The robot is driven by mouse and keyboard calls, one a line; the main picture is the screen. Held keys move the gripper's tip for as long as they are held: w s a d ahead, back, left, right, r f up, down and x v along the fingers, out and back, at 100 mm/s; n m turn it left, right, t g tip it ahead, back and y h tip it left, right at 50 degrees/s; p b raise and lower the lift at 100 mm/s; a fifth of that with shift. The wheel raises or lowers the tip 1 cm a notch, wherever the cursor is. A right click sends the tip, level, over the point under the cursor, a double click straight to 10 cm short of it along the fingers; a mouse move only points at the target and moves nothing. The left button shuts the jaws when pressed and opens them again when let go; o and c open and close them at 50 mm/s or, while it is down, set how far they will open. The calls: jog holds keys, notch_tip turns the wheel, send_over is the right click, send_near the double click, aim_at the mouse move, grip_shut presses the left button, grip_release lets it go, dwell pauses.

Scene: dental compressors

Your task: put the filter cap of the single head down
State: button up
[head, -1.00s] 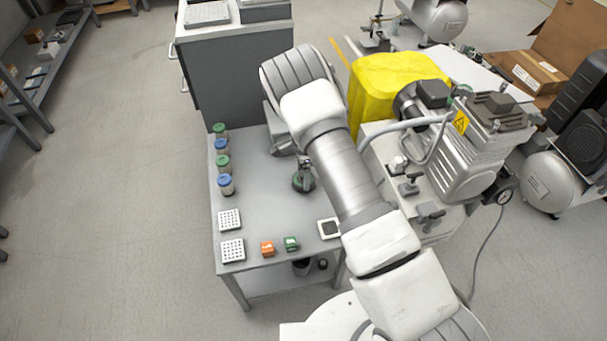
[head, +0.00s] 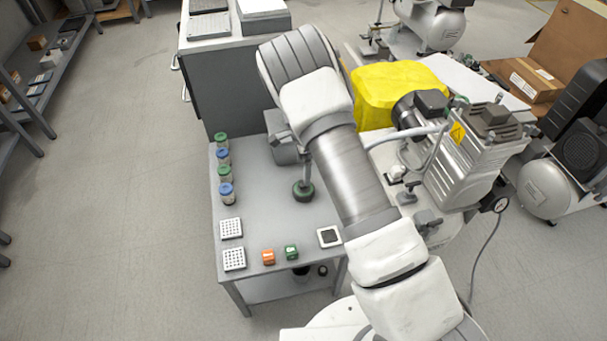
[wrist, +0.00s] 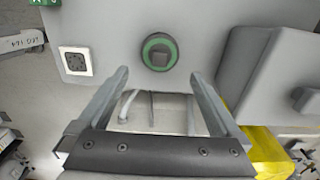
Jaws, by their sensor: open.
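The filter cap (head: 303,191), dark with a green ring, rests on the grey side table (head: 262,215). It also shows in the wrist view (wrist: 159,52), just beyond the fingertips with grey tabletop around it. My gripper (wrist: 158,78) is open and empty, its two fingers spread apart and clear of the cap. In the head view my arm hides most of the gripper. The compressor with the single head (head: 470,150) stands to the right of the table.
Several lidded jars (head: 224,172) line the table's left edge. Two white perforated blocks (head: 232,245), an orange box (head: 268,257), a green box (head: 291,252) and a dark-centred white pad (head: 329,237) lie in front. A grey box (head: 285,150) stands behind the cap.

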jog(key=s+d+r+n+t+y, duration=0.1)
jog(key=s+d+r+n, duration=0.15)
jog(key=r, duration=0.75)
jog(key=s+d+r+n, duration=0.15)
jog(key=s+r, duration=0.25)
jog(key=r, duration=0.6)
jog(key=s+d+r+n+t+y, duration=0.1)
jog(key=s+r+n, duration=0.2)
jog(key=r, duration=0.7)
jog(key=s+d+r+n+t, duration=0.1)
jog(key=s+d+r+n, duration=0.1)
jog(key=s, duration=0.5)
jog(key=s+d+r+n+t+h, duration=0.1)
jog(key=s+d+r+n, duration=0.1)
jog(key=s+r+n, duration=0.2)
jog(key=s+d+r+n+t+h, duration=0.1)
jog(key=s+d+r+n, duration=0.1)
jog(key=s, duration=0.8)
jog(key=shift+s+d+r+n+t+p, duration=0.15)
jog(key=shift+s+r+n+t+p, duration=0.15)
jog(key=shift+s+r+n+p, duration=0.15)
notch_tip(320, 180, up, 19)
jog(key=p, duration=1.8)
jog(key=shift+p, duration=0.35)
